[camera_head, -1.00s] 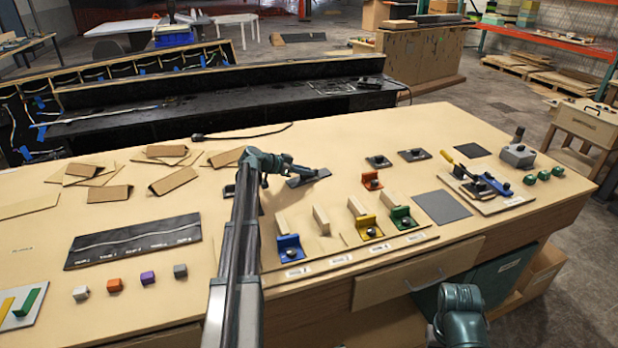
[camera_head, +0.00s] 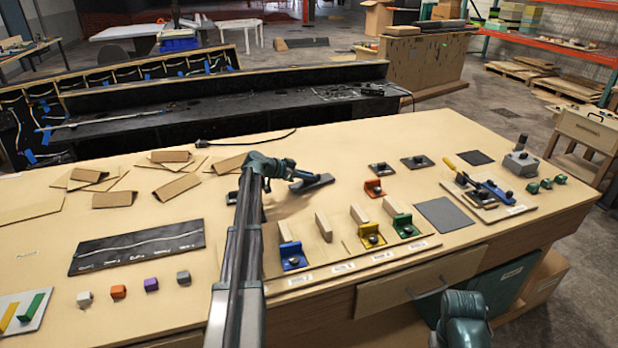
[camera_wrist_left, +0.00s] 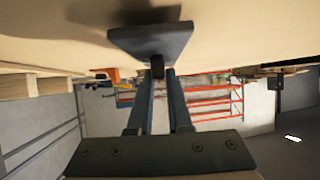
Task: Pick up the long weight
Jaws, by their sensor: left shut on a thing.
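The long weight is a dark grey, flat, long plate (camera_head: 313,184) with a small knob, over the middle of the table behind the row of brackets. My left gripper (camera_head: 296,177) reaches it from the left and is shut on its knob. In the left wrist view the plate (camera_wrist_left: 152,38) spans above the fingertips (camera_wrist_left: 157,72), which close around the dark knob. A shadow on the tabletop beside it suggests that the plate is slightly off the surface. My right gripper is out of the picture; only part of that arm shows at the bottom right.
Blue (camera_head: 292,257), yellow (camera_head: 371,235) and green (camera_head: 405,227) brackets stand in front, with wooden blocks behind. An orange bracket (camera_head: 374,188) and dark knobbed plates (camera_head: 381,169) lie to the right. Folded cardboard pieces (camera_head: 176,186) lie left. Small coloured cubes (camera_head: 151,284) sit front left.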

